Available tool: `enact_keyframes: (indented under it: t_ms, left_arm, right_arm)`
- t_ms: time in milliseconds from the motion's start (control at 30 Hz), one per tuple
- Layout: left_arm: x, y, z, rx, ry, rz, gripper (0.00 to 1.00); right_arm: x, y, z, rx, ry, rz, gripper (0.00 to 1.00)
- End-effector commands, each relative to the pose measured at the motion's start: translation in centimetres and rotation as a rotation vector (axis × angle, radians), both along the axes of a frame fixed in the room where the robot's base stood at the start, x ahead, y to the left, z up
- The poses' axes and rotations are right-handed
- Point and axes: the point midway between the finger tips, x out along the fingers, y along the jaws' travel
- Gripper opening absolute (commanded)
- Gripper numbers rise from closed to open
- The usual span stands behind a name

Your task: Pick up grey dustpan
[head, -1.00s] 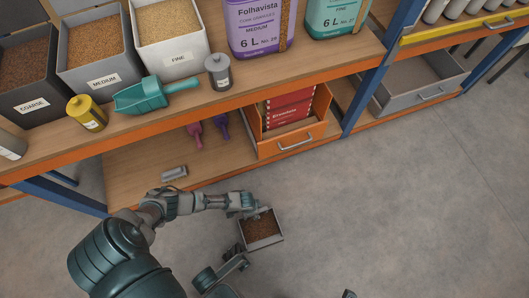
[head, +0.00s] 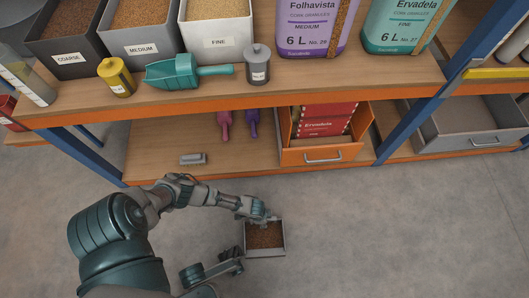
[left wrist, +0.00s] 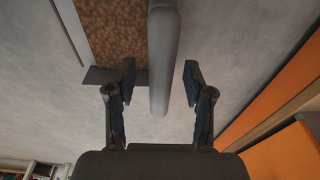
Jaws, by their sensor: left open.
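The grey dustpan (head: 282,250) lies on the concrete floor, filled with brown granules. My left gripper (head: 262,218) is at its far edge in the head view. In the left wrist view, the dustpan's grey handle (left wrist: 163,60) runs between the two fingers of my open left gripper (left wrist: 160,78). There is a gap on the right side of the handle; the left finger is close to the pan's edge. The granules (left wrist: 115,30) show at the upper left there. The gripper hides part of the handle in the head view.
The low shelf (head: 160,140) stands behind the dustpan, with an orange drawer (head: 322,155) pulled out and a small grey brush (head: 193,159) on it. A teal scoop (head: 180,74) lies on the upper shelf. The floor (head: 400,235) to the right is clear.

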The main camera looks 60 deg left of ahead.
Motion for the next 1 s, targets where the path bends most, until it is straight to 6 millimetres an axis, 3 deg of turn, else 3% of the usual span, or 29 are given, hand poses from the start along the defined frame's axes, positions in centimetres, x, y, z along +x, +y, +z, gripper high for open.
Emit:
enact_keyframes:
  t_ms: [567, 767, 1000]
  left_arm:
    - [-0.07, 0.02, -0.48, 0.000, 0.001, 0.000, 0.52]
    - [-0.07, 0.02, -0.49, 0.000, 0.001, 0.000, 0.02]
    - [-0.05, 0.01, -0.48, 0.000, 0.001, 0.000, 0.00]
  right_arm:
    - [0.04, -0.01, -0.36, 0.001, 0.004, -0.001, 0.40]
    - [0.01, -0.02, -0.34, 0.001, 0.004, -0.001, 0.40]
    - [0.00, -0.02, -0.34, 0.001, 0.004, 0.000, 0.40]
